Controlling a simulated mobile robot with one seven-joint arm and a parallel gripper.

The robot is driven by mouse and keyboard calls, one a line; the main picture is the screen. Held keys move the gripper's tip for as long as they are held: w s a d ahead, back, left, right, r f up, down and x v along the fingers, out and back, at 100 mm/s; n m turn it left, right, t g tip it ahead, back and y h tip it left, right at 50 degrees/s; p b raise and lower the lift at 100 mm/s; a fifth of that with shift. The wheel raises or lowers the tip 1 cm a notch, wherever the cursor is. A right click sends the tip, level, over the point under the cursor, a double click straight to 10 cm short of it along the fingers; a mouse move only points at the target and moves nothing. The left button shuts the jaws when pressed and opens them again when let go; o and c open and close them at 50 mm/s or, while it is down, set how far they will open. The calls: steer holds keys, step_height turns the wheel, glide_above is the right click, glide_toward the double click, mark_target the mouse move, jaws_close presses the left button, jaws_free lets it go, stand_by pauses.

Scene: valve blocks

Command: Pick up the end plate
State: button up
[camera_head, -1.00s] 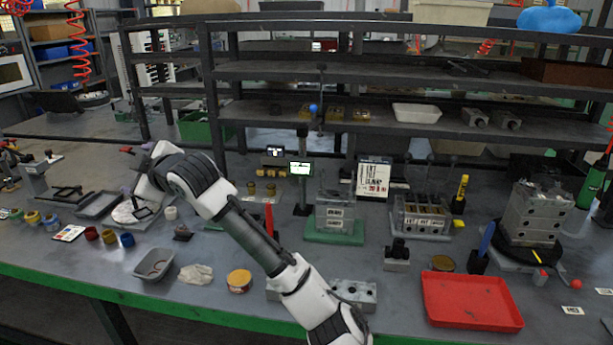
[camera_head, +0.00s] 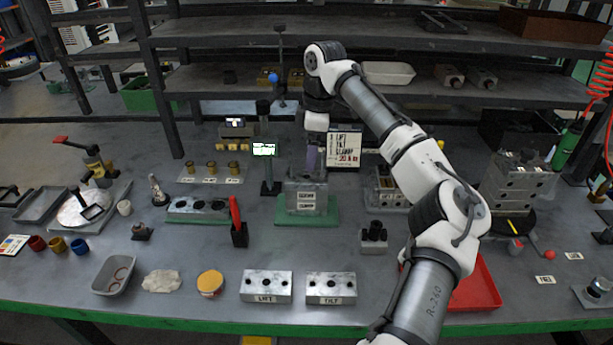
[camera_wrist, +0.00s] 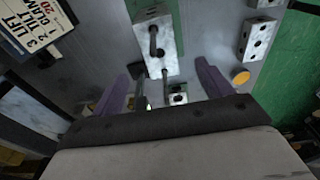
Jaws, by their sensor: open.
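Which piece is the end plate is not clear to me. A grey metal block stack with label plates (camera_head: 306,198) stands on a green base (camera_head: 280,214) at mid-table. My gripper (camera_head: 313,160) is above this stack, pointing down; the purple fingers show there. In the wrist view, my gripper (camera_wrist: 170,88) is open, its purple fingers apart on either side. Ahead of the fingers is a light metal block (camera_wrist: 156,48) with dark rods on it. I see nothing held. Two steel blocks, marked LIFT (camera_head: 266,298) and TILT (camera_head: 331,300), lie at the front edge.
A sign (camera_head: 345,147) and a small lit screen (camera_head: 264,149) stand behind the stack. A red handle (camera_head: 235,212) stands upright left of it. A red tray (camera_head: 478,290) is at the front right, partly behind my arm. Shelves (camera_head: 230,77) run along the back.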

mark_target(307, 176)
steer(key=shift+a+f+p, duration=0.25)
steer(key=shift+f+p, duration=0.3)
steer(key=shift+f, duration=1.3)
steer(key=shift+a+f+p, duration=0.2)
steer(key=shift+f+p, duration=0.35)
steer(key=shift+f, duration=1.3)
steer(key=c, duration=1.3)
